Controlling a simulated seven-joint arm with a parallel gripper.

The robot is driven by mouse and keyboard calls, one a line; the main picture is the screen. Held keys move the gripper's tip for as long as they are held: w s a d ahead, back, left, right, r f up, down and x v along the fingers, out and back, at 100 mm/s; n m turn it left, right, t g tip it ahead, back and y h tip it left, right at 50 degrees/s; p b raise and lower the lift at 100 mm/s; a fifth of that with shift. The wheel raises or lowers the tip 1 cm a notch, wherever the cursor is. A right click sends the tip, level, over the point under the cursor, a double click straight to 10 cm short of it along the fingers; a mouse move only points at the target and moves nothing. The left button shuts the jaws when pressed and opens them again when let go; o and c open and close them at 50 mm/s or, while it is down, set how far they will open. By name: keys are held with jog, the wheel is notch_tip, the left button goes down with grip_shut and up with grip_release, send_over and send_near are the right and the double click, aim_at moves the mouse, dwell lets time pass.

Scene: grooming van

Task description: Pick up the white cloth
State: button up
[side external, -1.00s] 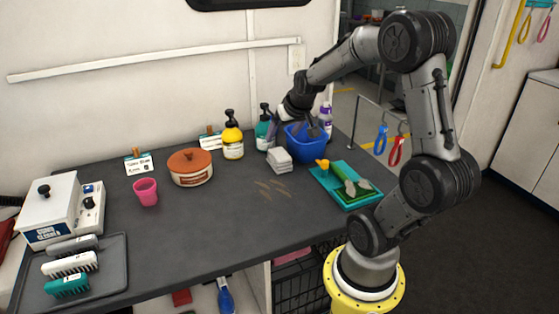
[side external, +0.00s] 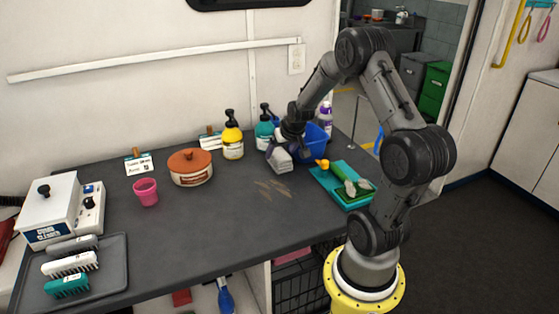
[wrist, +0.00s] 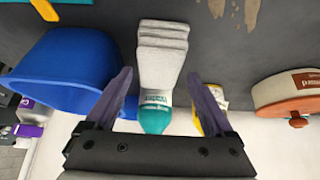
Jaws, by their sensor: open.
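The white cloth (side external: 281,164) is a folded, light grey-white stack lying on the dark table, left of the blue bin. In the wrist view my gripper (wrist: 159,74) is open, with one finger on each side of the line to the cloth (wrist: 162,45). The cloth's near part shows between the fingertips, and its layered end reaches beyond them. Nothing is held. I cannot tell whether the fingers touch the cloth.
The blue bin (wrist: 75,72) stands close beside one finger. A teal bottle (side external: 264,132) and a yellow bottle (side external: 232,140) stand behind the cloth. A teal tray (side external: 329,179) with green and yellow items lies to the right.

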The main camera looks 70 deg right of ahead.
jog(key=shift+x, duration=1.35)
jog(key=shift+r, duration=0.1)
jog(key=c, duration=1.3)
jog(key=shift+r, duration=0.15)
jog(key=shift+r, duration=0.65)
jog(key=v, duration=0.8)
jog(key=shift+r, duration=0.1)
jog(key=s+a+r, duration=0.1)
jog(key=s+a, duration=0.1)
jog(key=s+a+r, duration=0.3)
jog(key=s+a, duration=0.1)
jog(key=a, duration=0.1)
jog(key=shift+s+r, duration=0.2)
jog(key=shift+s, duration=0.2)
